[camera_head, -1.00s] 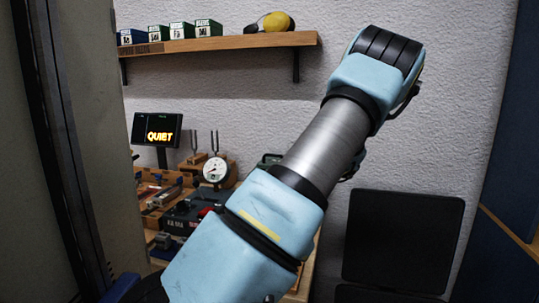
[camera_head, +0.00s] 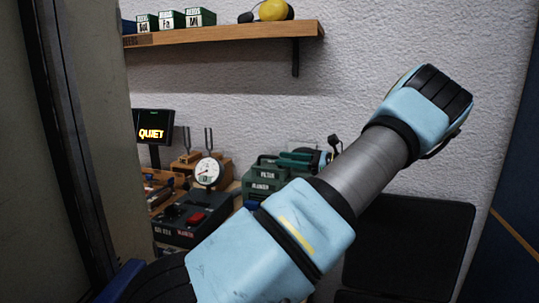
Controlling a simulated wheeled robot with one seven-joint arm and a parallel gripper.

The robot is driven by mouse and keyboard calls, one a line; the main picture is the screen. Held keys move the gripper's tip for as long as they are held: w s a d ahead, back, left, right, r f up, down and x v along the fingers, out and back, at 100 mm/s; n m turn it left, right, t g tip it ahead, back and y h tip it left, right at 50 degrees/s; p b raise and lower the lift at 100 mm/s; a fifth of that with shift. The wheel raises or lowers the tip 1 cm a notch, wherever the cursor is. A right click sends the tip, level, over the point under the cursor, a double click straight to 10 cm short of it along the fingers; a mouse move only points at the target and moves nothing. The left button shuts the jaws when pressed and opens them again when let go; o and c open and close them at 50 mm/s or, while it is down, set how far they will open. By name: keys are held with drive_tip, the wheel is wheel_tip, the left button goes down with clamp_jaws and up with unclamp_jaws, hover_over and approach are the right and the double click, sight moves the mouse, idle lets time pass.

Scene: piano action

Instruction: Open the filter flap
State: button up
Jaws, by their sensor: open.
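A green box-shaped unit (camera_head: 264,182) stands at the back of the bench, right of the dial gauge. Its front carries pale labels that seem to read FILTER and BLOWER. A teal-green part (camera_head: 296,160) sits at its upper right; I cannot tell whether this is the flap or whether it is open. My raised arm crosses the picture and hides the unit's right side. A small dark and light-blue piece shows behind the arm beside the teal part, perhaps my wrist. My gripper's fingers are not visible.
A dark control box (camera_head: 190,218) with a red button stands in front on the bench. A dial gauge (camera_head: 208,172), tuning forks and a lit QUIET sign (camera_head: 154,127) are at left. A wooden shelf (camera_head: 230,34) hangs above. A dark panel (camera_head: 410,245) stands at lower right.

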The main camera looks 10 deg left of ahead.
sight(269, 157)
drive_tip(key=p+x, duration=0.1)
drive_tip(key=x, duration=0.4)
drive_tip(key=shift+a, duration=0.35)
drive_tip(key=shift+c, duration=0.3)
clamp_jaws()
idle(0.8)
